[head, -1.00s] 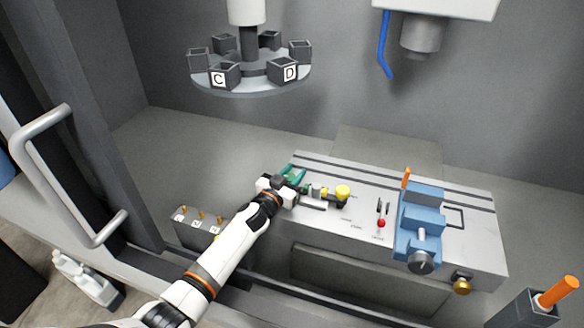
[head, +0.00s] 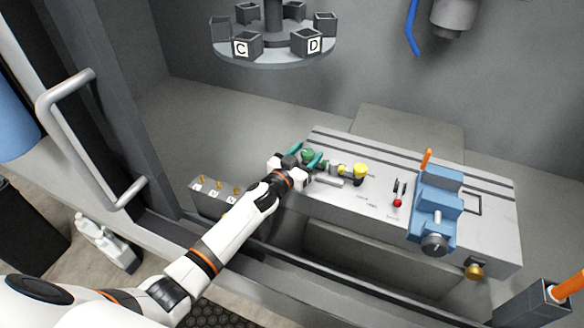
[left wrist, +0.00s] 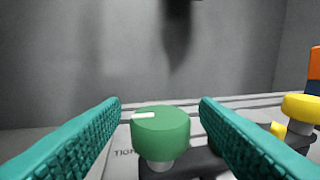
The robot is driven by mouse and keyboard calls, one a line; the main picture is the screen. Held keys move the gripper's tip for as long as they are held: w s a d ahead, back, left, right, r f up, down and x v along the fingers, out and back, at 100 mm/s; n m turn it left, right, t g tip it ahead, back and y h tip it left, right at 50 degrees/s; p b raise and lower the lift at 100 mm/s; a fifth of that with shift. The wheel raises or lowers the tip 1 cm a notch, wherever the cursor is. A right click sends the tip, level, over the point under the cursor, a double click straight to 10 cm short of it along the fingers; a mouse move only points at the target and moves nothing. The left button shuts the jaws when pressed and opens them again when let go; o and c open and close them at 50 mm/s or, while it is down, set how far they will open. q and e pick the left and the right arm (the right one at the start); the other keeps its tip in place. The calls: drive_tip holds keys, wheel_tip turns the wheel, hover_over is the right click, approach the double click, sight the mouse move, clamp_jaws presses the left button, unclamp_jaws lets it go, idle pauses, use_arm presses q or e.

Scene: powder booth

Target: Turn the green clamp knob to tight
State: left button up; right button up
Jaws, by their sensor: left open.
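The green clamp knob (left wrist: 160,134) stands on a short pale stem in the left wrist view, with a white mark on the left of its top. In the head view the green knob (head: 308,154) shows small between my fingers. My left gripper (head: 308,153) is open, its teal fingers spread on either side of the knob. In the left wrist view the fingers of my left gripper (left wrist: 160,112) stand apart from the knob, with a gap on both sides. Part of a label, "TIGH", shows left of the knob. My right gripper is not in view.
A yellow knob (head: 360,170) is right of the green one. A carousel (head: 275,55) of dark cups hangs behind. The grey bed (head: 480,240) has slots along its back.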

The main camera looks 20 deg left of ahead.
use_arm(q)
drive_tip(key=b+v, duration=0.1)
drive_tip(key=v, duration=0.7)
drive_tip(key=shift+f, duration=0.1)
drive_tip(key=shift+s+a, duration=0.1)
drive_tip(key=shift+s, duration=0.5)
drive_tip(key=shift+c, duration=0.2)
